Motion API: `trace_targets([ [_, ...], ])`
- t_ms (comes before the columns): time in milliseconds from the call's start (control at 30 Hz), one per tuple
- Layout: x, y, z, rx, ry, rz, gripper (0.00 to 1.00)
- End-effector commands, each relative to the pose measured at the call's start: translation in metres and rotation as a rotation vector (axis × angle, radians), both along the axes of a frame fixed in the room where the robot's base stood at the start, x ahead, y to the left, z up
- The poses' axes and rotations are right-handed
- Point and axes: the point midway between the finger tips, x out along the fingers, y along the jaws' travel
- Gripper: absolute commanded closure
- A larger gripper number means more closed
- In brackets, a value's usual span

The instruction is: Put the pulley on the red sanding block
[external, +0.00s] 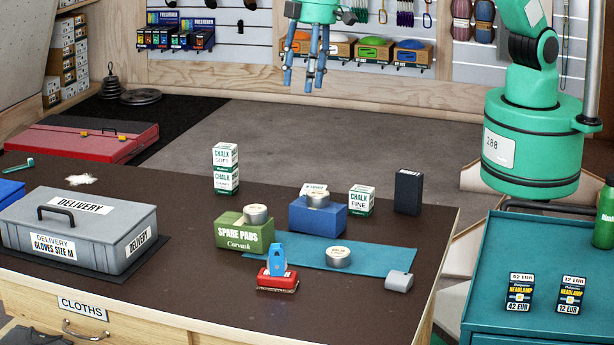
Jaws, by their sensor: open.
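The red sanding block (278,283) lies near the front edge of the brown table, with a pale underside. A blue piece that looks like the pulley (277,259) stands upright at the block, its lower end overlapping the block's top. It appears to rest on the block. My gripper (304,82) is at the top of the external view, open and empty, fingers pointing down. It is high up and well apart from the pulley and the block.
A green spare pads box (244,234) and a blue box (317,217), each topped by a round tin, stand behind. Another tin (338,256) lies on a teal mat (385,257). A grey piece (399,281) lies right. A grey delivery case (80,233) fills the left.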

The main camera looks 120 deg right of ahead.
Motion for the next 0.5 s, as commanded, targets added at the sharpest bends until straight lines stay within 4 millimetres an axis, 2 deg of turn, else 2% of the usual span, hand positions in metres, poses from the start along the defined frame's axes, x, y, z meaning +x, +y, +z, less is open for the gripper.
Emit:
trace_targets([
  [33,-0.011,-0.006,0.015,0.001,-0.010,0.005,0.50],
  [200,-0.047,-0.021,0.053,-0.001,-0.037,0.026,0.50],
  [500,-0.116,-0.047,0.108,-0.007,-0.085,0.064,0.50],
])
